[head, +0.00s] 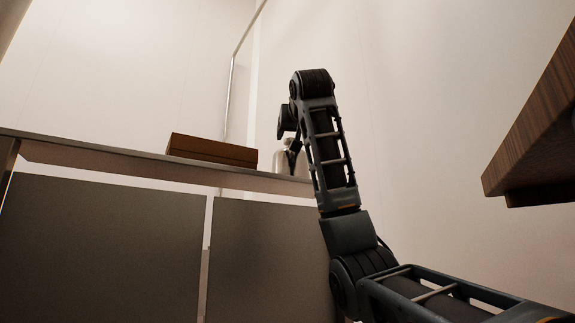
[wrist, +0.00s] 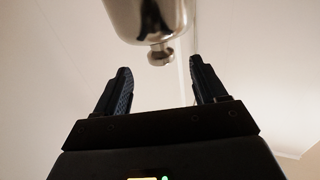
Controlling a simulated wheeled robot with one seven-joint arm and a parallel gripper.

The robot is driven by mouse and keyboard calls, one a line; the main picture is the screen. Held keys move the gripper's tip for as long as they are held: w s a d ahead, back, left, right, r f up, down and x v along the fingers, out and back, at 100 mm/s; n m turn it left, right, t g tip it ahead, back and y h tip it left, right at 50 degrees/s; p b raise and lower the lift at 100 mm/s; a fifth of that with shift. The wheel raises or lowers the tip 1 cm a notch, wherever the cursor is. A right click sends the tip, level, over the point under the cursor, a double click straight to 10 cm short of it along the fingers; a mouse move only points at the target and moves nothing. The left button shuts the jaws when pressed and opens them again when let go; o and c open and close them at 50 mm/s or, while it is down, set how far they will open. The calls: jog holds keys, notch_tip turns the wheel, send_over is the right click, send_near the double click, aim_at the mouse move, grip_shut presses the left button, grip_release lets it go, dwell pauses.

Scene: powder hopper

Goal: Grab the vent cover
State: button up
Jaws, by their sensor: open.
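In the wrist view, a shiny rounded metal body (wrist: 150,15), likely the powder hopper, shows at the top edge, cut off by the frame. A small metal knob (wrist: 160,54) sticks out from its end; I cannot tell whether this is the vent cover. My gripper (wrist: 159,72) is open, its two dark fingers apart and nothing between them. The knob appears just beyond the fingertips, roughly centred between them. In the head view, a pale rounded object (head: 281,160) stands on the counter, partly hidden by my gripper (head: 294,152).
A brown box (head: 212,150) lies on the counter (head: 110,151) left of the pale object. Dark panels (head: 105,245) close the counter's front. A wooden shelf or cabinet (head: 535,120) juts in at the right. A wall stands behind the counter.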

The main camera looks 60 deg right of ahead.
jog(key=p+x, duration=0.2)
jog(key=x, duration=0.4)
jog(key=shift+w+d, duration=0.15)
jog(key=shift+c, duration=0.4)
grip_shut()
